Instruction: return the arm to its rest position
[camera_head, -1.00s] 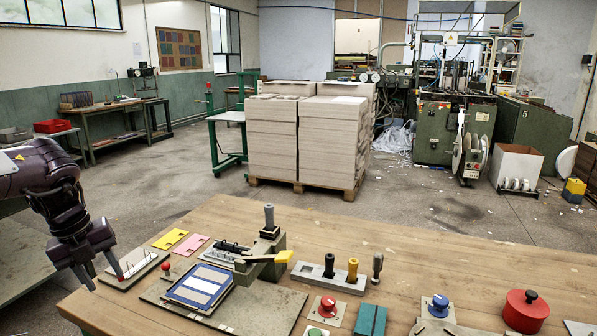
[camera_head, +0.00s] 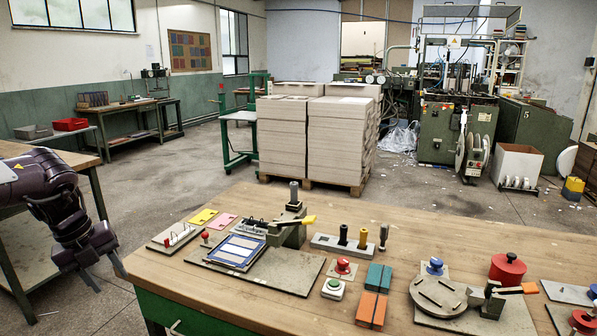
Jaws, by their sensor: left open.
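My left arm comes in from the left edge. My left gripper (camera_head: 105,280) is dark purple, points down and is open, with nothing between its fingers. It hangs beside the left corner of the wooden workbench (camera_head: 150,272), left of a small board with pins (camera_head: 173,238). It appears apart from the things on the bench. My right gripper is not in view.
The bench bears a blue-framed card (camera_head: 238,251) on a grey plate, a yellow-handled lever press (camera_head: 292,226), push buttons, teal and orange blocks, and a round turntable (camera_head: 440,295). A pallet of greyboard stacks (camera_head: 315,138) stands behind. Floor between is clear.

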